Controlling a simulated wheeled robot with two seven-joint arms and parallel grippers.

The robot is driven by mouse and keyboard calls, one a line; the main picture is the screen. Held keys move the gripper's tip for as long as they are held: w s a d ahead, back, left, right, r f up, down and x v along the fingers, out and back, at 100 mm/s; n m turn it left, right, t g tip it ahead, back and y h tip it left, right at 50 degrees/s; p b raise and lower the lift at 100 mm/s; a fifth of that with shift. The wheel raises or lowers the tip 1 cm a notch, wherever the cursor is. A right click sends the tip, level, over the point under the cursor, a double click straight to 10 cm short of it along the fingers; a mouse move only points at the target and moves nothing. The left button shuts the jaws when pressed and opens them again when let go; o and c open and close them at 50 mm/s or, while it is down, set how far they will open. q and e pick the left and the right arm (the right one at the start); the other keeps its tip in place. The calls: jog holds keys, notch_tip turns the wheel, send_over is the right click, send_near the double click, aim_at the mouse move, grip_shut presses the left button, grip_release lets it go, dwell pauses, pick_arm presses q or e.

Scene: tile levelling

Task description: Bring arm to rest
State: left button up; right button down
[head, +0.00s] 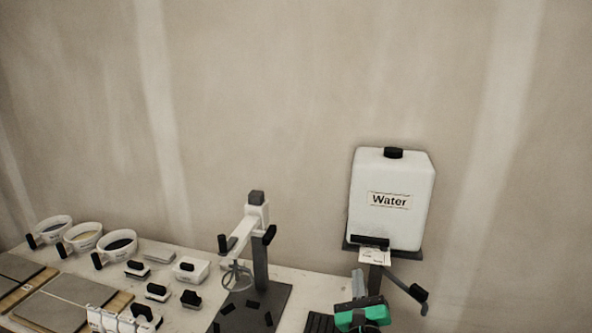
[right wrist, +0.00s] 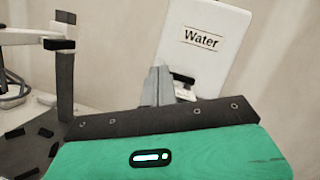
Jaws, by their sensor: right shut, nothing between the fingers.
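My right gripper (head: 358,277) is at the lower right of the head view, in front of the water tank's stand. It points up and away, and its grey fingers are shut with nothing between them. In the right wrist view the fingers (right wrist: 160,72) show in front of the lower left part of the white water tank (right wrist: 205,45). I cannot tell the exact gap to the tank. My left gripper is not in view.
The water tank (head: 390,205) stands on a dark post with a black-tipped lever (head: 408,287). Left of it is a mixer stand (head: 261,250). Three bowls (head: 121,243), small black-handled pieces (head: 158,291) and boards (head: 70,298) cover the table's left side.

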jog(key=s+a+f+n+g+y, duration=0.1)
jog(key=s+a+n+g+y, duration=0.15)
jog(key=s+n+y, duration=0.55)
jog(key=s+a+f+n+g+y, duration=0.1)
jog(key=s+a+n+y, duration=0.25)
jog(key=n, duration=0.75)
jog(key=s+a+f+n+g, duration=0.1)
jog(key=s+f+n+g, duration=0.5)
jog(key=s+f+n, duration=0.25)
jog(key=s+d+f+n+g+h, duration=0.3)
jog(key=s+d+f+g+h, duration=0.15)
jog(key=s+d, duration=0.35)
jog(key=s+d+f+n+g+h, duration=0.35)
jog(key=s+d+f+h, duration=0.2)
jog(key=s, duration=0.45)
notch_tip(320, 180, down, 30)
jog(key=g, duration=0.2)
jog(key=s+d+f, duration=0.2)
jog(key=s+f, duration=0.7)
jog(key=f, duration=0.1)
jog(key=s+d+f, duration=0.1)
jog(key=s+f, duration=0.9)
jog(key=shift+d+f+g, duration=0.3)
jog(key=shift+d+g, duration=0.05)
jog(key=shift+d, duration=0.05)
jog(key=shift+s, duration=0.1)
